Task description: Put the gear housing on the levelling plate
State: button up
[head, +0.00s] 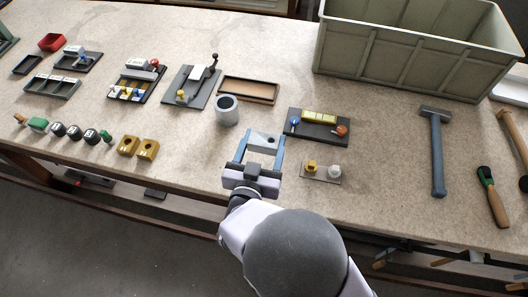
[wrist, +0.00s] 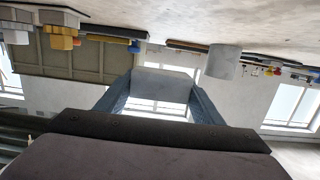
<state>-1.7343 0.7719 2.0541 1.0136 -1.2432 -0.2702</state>
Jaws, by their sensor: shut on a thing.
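My gripper (head: 262,150) is shut on a light grey block with a dark hole in its top, which I take for the gear housing (head: 259,137). The block is held between the two blue-grey fingers, near the front half of the bench. In the wrist view the housing (wrist: 162,86) shows between the fingertips (wrist: 155,98), apart from the bench surface. No part is labelled as the levelling plate. A thin grey plate (head: 316,179) carrying a yellow and a white piece lies right of my gripper; I cannot tell if it is that plate.
A dark fixture (head: 299,134) with blue and orange knobs stands right of the housing. A grey cylinder (head: 228,113) and a brown tray (head: 226,88) stand behind it. Yellow blocks (head: 148,149) lie left. A hammer (head: 438,160) and a large bin (head: 400,57) are right.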

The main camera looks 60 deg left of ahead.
aim_at(264, 159)
jog(key=shift+f, duration=0.8)
jog(key=shift+f, duration=0.1)
jog(key=shift+f+p, duration=0.45)
jog(key=shift+f, duration=1.3)
jog(key=shift+f, duration=0.15)
jog(key=o, duration=1.4)
jog(key=shift+f, duration=0.1)
